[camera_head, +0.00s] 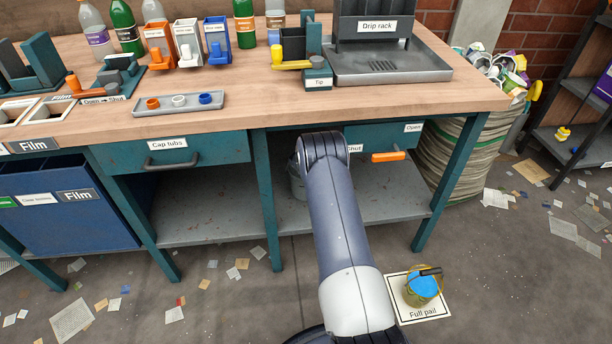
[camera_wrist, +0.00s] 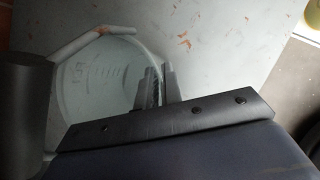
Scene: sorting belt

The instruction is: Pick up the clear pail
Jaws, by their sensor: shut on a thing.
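The clear pail (camera_wrist: 98,78) shows from above in the wrist view, see-through, with a pale grip on its handle lying across the upper left of its rim. My gripper (camera_wrist: 160,82) is shut on the right side of the pail's rim. In the head view a small part of the pail (camera_head: 296,182) shows on the grey lower shelf (camera_head: 215,213), just left of my arm. My arm hides the rest of it and my gripper there. I cannot tell whether the pail's base touches the shelf.
The workbench top (camera_head: 290,125) and the Cap tubs drawer (camera_head: 172,152) are above the shelf. Teal legs frame the opening. A pail with blue contents (camera_head: 422,287) stands on the Full pail mat (camera_head: 408,315) on the floor, right of my arm.

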